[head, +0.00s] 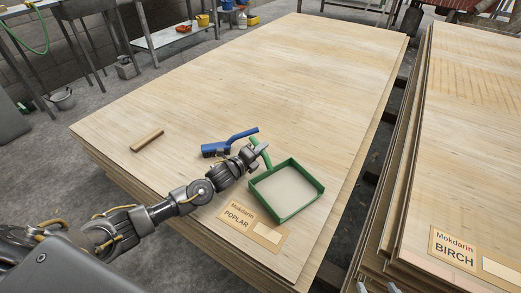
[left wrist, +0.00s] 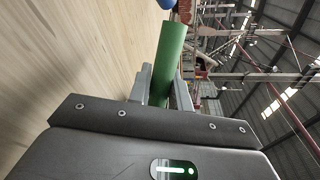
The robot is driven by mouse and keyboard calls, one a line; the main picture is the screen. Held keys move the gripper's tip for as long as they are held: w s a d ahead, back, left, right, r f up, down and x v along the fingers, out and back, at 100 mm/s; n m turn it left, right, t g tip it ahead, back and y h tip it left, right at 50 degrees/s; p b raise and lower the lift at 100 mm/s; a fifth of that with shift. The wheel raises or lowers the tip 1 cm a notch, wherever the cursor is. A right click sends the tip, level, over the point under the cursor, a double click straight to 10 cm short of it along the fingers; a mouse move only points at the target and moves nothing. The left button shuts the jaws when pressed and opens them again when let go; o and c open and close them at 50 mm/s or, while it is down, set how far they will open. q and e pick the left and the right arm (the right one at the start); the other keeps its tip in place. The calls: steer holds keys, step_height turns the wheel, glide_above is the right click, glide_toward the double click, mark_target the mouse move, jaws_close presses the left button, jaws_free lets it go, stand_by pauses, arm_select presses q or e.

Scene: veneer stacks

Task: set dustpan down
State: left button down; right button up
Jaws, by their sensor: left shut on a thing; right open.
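The green dustpan (head: 284,213) with a pale inside is at the near part of the poplar veneer stack (head: 283,66). I cannot tell if its pan touches the sheet. My left gripper (head: 258,152) is shut on its green handle, which also shows between the fingers in the left wrist view (left wrist: 168,58). The left gripper (left wrist: 166,88) fills the lower part of that view.
A blue brush (head: 229,143) lies just beyond the left gripper. A wooden block (head: 147,140) lies further left. A "POPLAR" label (head: 239,218) is left of the pan. The birch stack (head: 478,148) stands right, across a gap. The far poplar sheet is clear.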

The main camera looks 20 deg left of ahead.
arm_select(q)
steer(key=shift+f+b, duration=0.3)
steer(key=shift+f, duration=0.15)
arm_select(e)
steer(key=shift+f, duration=0.3)
arm_select(q)
steer(key=c, duration=1.2)
jaws_free()
arm_select(e)
steer(key=shift+r, duration=0.1)
arm_select(q)
steer(key=p+v, duration=0.2)
steer(key=v, duration=0.9)
steer(key=shift+w+r, duration=0.1)
arm_select(e)
steer(key=s+d+f+g, duration=0.1)
steer(key=s+d+f+g+h, duration=0.1)
steer(key=s+d+g, duration=0.1)
steer(key=shift+s+f+m+h, duration=0.1)
steer(key=shift+s+m+h, duration=0.05)
steer(key=shift+m+h, duration=0.2)
